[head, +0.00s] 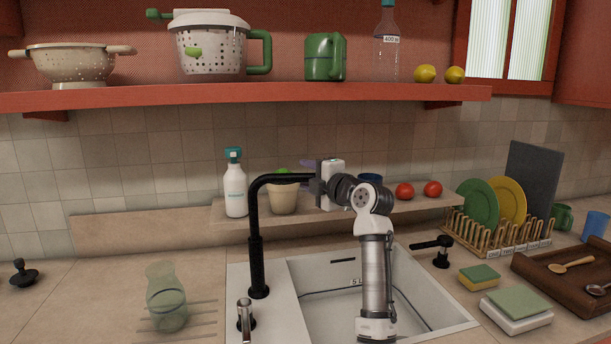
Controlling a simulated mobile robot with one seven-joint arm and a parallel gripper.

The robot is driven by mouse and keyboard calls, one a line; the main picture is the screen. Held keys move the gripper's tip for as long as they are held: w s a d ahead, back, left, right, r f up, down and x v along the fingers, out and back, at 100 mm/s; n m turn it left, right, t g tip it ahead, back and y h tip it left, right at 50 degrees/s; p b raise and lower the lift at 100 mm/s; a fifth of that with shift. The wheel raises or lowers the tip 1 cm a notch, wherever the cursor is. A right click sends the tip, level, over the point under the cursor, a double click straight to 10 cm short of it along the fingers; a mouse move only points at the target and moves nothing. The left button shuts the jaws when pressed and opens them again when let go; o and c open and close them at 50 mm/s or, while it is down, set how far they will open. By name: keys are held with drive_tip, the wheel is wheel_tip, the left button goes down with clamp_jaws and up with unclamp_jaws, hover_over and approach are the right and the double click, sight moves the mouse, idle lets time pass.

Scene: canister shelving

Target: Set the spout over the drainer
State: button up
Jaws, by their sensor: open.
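The black spout (257,240) rises from the sink's left deck. Its top bends and reaches right, over the basin side. My gripper (319,186) is at the tip of the spout, with its dark fingers open; they overlap the tip in the picture, and I cannot tell whether they touch it. The spout's outlet is hidden behind the gripper. A grooved draining area (203,309) lies in the counter left of the sink, with a clear greenish carafe (166,297) standing on it.
The sink basin (420,290) is below my arm. A white bottle (234,190), a pot (284,196) and tomatoes (404,191) stand on the ledge behind. A dish rack (500,240) with plates is at right. A metal lever (245,315) stands in front of the spout.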

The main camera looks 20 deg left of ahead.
clamp_jaws()
drive_tip(key=shift+s, duration=0.1)
idle(0.4)
